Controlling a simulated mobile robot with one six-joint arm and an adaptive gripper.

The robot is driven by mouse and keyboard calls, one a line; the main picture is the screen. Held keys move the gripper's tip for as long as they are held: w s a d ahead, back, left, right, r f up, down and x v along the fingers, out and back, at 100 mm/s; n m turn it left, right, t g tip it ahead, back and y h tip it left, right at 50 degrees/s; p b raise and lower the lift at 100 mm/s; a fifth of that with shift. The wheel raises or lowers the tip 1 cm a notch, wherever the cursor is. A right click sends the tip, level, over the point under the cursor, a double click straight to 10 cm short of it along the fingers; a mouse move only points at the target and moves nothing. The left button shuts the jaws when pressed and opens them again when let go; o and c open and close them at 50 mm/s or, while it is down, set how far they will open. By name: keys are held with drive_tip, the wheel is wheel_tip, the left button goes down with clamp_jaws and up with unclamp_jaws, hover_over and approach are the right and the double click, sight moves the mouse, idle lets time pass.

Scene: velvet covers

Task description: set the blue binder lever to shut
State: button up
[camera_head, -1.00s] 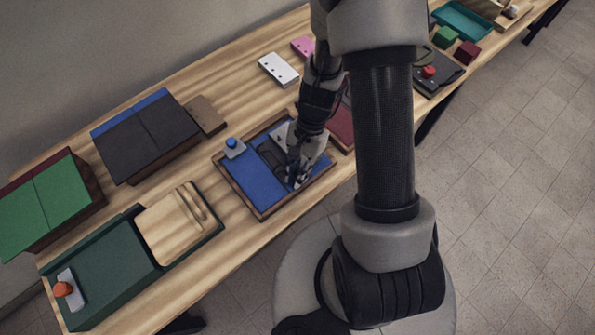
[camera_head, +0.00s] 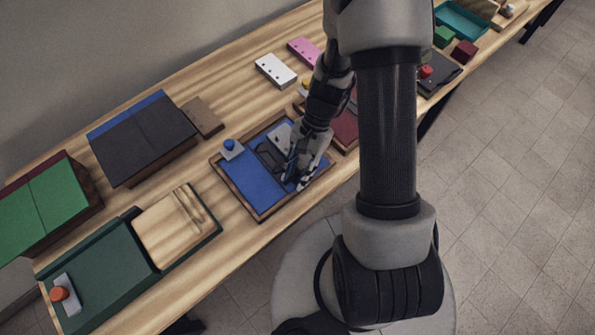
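The blue binder (camera_head: 247,187) lies on the wooden table in a shallow brown frame, its blue surface facing up. A blue knob on a small grey plate (camera_head: 231,149) sits at its upper left corner. A dark part and a light grey plate (camera_head: 281,135) show at its right half. My gripper (camera_head: 292,178) points down over that right half, close to the surface. The gripper covers part of this area, so I cannot tell the lever's position or whether the fingers touch it. The finger gap is too small and dark to read.
A dark red binder (camera_head: 345,130) stands just right, partly behind my arm. A green case with a wooden panel (camera_head: 176,226) lies left. A black-and-blue box (camera_head: 143,138) and white block (camera_head: 276,70) are farther back. Bare table (camera_head: 225,80) shows between them.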

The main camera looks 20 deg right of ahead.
drive_tip(key=shift+o, duration=0.2)
drive_tip(key=v, duration=1.2)
drive_tip(key=shift+c, duration=0.6)
